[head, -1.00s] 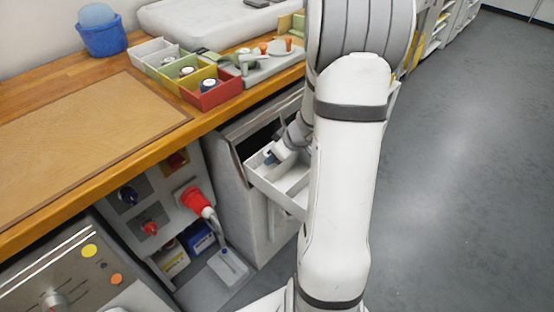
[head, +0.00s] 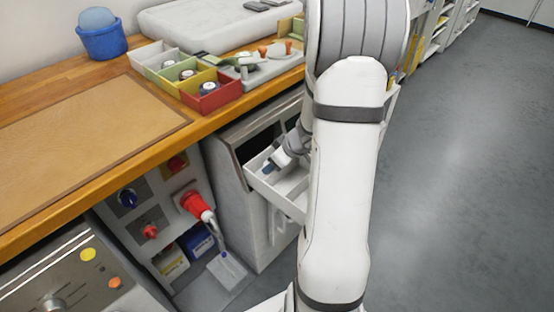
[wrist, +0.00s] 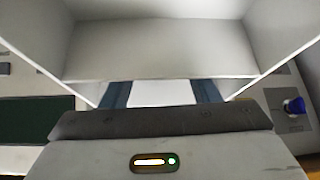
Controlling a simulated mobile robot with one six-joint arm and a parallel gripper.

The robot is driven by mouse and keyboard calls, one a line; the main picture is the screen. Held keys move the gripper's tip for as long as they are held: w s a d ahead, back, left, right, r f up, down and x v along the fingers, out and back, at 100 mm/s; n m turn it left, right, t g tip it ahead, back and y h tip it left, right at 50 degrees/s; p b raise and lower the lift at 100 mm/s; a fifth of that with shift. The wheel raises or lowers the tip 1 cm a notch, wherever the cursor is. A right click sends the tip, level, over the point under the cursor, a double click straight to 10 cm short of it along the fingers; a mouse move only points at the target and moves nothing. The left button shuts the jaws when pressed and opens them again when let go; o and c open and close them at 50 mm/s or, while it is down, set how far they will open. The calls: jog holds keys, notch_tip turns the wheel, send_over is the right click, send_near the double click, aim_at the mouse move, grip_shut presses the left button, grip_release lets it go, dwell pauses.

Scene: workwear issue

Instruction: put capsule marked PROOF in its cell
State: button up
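A white divided tray (head: 262,187) juts out from the front of the cabinet below the bench. My gripper (head: 269,167) is at this tray, partly hidden behind my arm. In the wrist view my gripper (wrist: 162,94) has its two blue fingers well apart, with only a pale surface showing between them and the tray's white walls (wrist: 160,62) around them. Small round-topped items (head: 208,88) sit in the coloured bins on the bench. No PROOF marking is readable, so I cannot tell which capsule it is or where its cell lies.
Red (head: 213,103), yellow and green bins and a grey fixture with orange knobs (head: 262,52) stand near the bench edge. A blue bucket (head: 101,40) is behind. A red plug (head: 193,202) sticks out below the bench. The brown mat (head: 85,125) and floor at right are clear.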

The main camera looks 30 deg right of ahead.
jog(key=shift+o, duration=0.5)
jog(key=shift+r, duration=0.1)
jog(key=shift+r, duration=0.3)
jog(key=p+v, duration=0.7)
jog(key=v, duration=0.5)
jog(key=w+r+m+t+h, duration=0.3)
jog(key=r+h, duration=0.4)
jog(key=r, duration=0.4)
jog(key=s+a+m+g+y, duration=0.2)
jog(key=s+a+g+y, duration=0.2)
jog(key=s+a, duration=1.1)
jog(key=a+g, duration=0.2)
jog(key=shift+s+r+g, duration=0.3)
jog(key=shift+s+r, duration=0.1)
